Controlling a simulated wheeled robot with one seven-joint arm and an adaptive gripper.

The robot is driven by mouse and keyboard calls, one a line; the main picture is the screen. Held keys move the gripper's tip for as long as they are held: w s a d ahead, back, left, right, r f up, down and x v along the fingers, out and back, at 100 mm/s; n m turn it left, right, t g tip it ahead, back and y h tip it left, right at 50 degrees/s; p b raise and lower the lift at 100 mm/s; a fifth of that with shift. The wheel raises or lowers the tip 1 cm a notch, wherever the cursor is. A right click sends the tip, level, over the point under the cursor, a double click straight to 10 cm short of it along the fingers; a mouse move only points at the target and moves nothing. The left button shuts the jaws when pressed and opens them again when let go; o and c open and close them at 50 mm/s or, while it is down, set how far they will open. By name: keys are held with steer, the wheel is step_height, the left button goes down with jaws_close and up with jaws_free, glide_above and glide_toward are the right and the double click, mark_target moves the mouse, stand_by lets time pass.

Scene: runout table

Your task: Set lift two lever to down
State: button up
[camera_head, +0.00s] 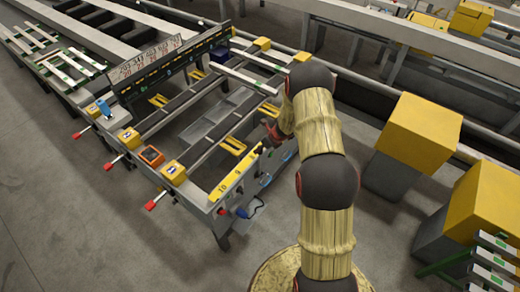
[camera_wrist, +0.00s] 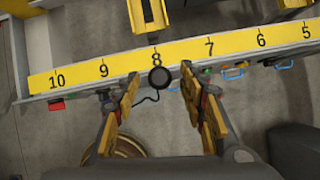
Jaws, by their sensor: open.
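Three red-ended levers stick out from the left side of the runout table: a far one (camera_head: 77,135), a middle one (camera_head: 108,166) and a near one (camera_head: 150,205). I cannot read which is lift two. My gripper (camera_head: 270,132) is over the table's front edge, well to the right of these levers. In the wrist view my gripper (camera_wrist: 160,90) is open, fingers wide apart. A round black knob (camera_wrist: 160,77) shows between the fingertips, by the numbered yellow strip (camera_wrist: 128,62). Whether it is at fingertip height I cannot tell. Nothing is held.
A red part (camera_wrist: 56,105) and blue handles (camera_wrist: 233,73) sit along the strip's lower edge. The table frame (camera_head: 222,232) has rollers and yellow stops. Yellow-topped boxes (camera_head: 418,130) stand to the right. Bare floor (camera_head: 70,230) lies at the left front.

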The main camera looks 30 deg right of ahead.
steer(key=v, duration=0.9)
steer(key=shift+r, duration=0.25)
steer(key=shift+s, duration=0.1)
steer(key=s+a+r+n+b, duration=0.6)
steer(key=s+a+r+n, duration=0.1)
steer(key=s+n, duration=0.4)
steer(key=s+a+r+n+h+b, duration=0.1)
steer(key=s+a+r+n+b, duration=0.5)
steer(key=s+a+n, duration=0.4)
steer(key=s+a+r+n+b, duration=0.6)
steer(key=s+a+r+n, duration=0.1)
steer(key=s+n, duration=0.5)
steer(key=shift+a+r+h, duration=0.3)
steer(key=shift+a, duration=0.4)
